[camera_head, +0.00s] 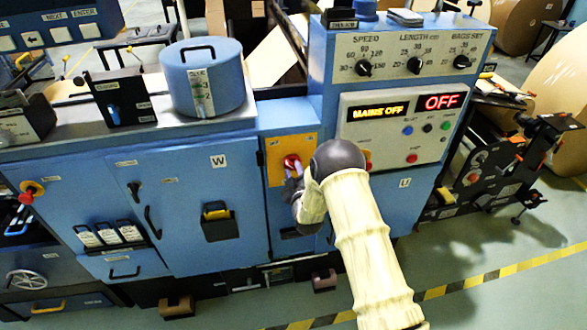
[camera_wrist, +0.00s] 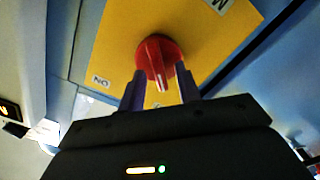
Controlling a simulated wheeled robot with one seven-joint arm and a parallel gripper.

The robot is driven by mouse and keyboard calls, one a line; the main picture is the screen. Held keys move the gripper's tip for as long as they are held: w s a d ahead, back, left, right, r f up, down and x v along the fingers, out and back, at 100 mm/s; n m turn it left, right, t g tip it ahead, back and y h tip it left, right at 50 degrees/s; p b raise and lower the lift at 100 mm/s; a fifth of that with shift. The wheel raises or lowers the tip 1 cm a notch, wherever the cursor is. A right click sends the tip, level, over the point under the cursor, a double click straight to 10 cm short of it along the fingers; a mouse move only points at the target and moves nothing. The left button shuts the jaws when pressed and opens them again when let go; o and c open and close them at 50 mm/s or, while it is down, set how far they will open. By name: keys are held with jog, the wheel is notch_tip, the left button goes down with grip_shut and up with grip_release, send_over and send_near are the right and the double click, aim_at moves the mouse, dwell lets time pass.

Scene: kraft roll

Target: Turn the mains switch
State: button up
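The mains switch is a red rotary knob (camera_wrist: 158,52) with a raised grip bar, on a yellow plate (camera_wrist: 105,45). In the wrist view the bar's white-marked end points down the picture, and a small "ON" label (camera_wrist: 100,81) is to its left. In the head view the knob (camera_head: 291,161) shows on the blue machine front, partly hidden by my arm. My gripper (camera_wrist: 160,72) is open, one finger on each side of the bar's lower end. I cannot tell whether either finger touches it. The display (camera_head: 378,112) reads "MAINS OFF".
The control panel (camera_head: 400,75) with dials and a red "OFF" readout (camera_head: 440,102) is above right of the knob. A blue lidded drum (camera_head: 205,80) stands on the machine top. A black holder (camera_head: 218,222) projects from the door at left. Open floor lies at lower right.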

jog(key=shift+w, duration=0.3)
grip_shut()
